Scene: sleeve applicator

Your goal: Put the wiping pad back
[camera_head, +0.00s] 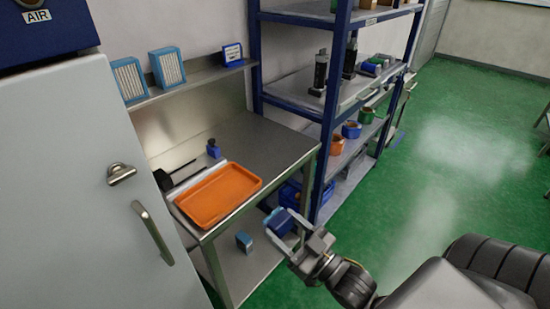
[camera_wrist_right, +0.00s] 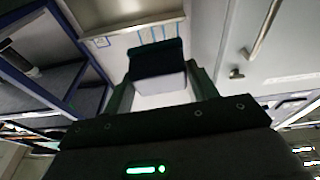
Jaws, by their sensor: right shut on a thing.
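The wiping pad (camera_head: 279,221) is a small blue block in my right gripper (camera_head: 286,228), held in the air in front of the steel bench. In the right wrist view the pad (camera_wrist_right: 157,62) shows a dark upper part and a white lower part. It sits between the two fingers of the right gripper (camera_wrist_right: 160,88), which are shut on it. My left gripper is in neither view.
An orange tray (camera_head: 218,194) lies on the steel bench (camera_head: 262,140), with a small blue object (camera_head: 213,148) behind it. A blue shelf rack (camera_head: 331,110) with bins stands right of the bench. A grey cabinet (camera_head: 70,190) stands left. Green floor (camera_head: 430,150) is open at right.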

